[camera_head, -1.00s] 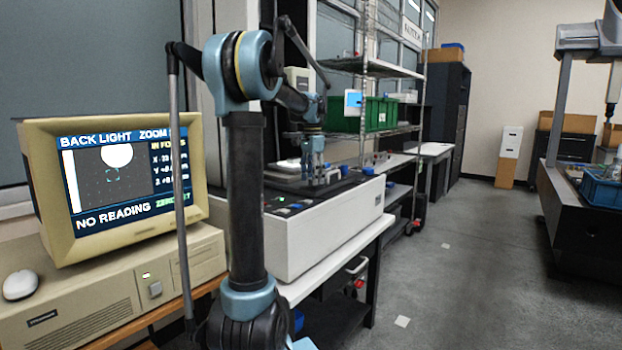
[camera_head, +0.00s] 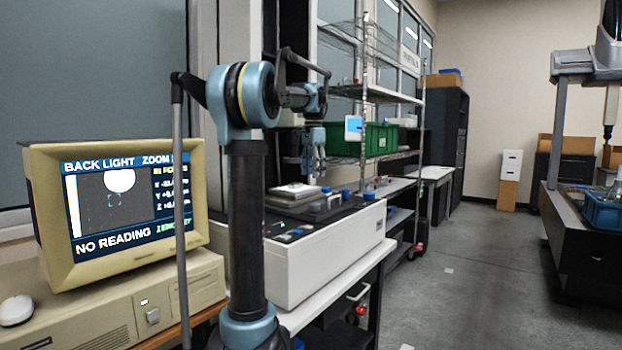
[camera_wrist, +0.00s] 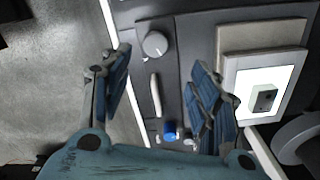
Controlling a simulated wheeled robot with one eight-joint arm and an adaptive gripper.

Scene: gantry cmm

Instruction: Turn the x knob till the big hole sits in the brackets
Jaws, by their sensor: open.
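The monitor (camera_head: 130,258) shows a big white hole (camera_head: 120,180) near the top of its dark picture. Green brackets (camera_head: 114,199) sit below and slightly left of the hole, apart from it. The screen reads NO READING; its small numbers are blurred. My gripper (camera_head: 316,174) is open and empty above the white measuring machine (camera_head: 330,255). In the wrist view, a round grey knob (camera_wrist: 154,44) lies below and between the spread fingers of my gripper (camera_wrist: 160,66). A blue-capped knob (camera_wrist: 169,132) is also there. I cannot tell which knob is x.
A small grey block (camera_wrist: 264,97) rests on the machine's bright stage (camera_wrist: 240,107). A white mouse (camera_head: 16,311) lies on the beige computer (camera_head: 110,305) at left. Shelves with a green bin (camera_head: 380,139) stand behind.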

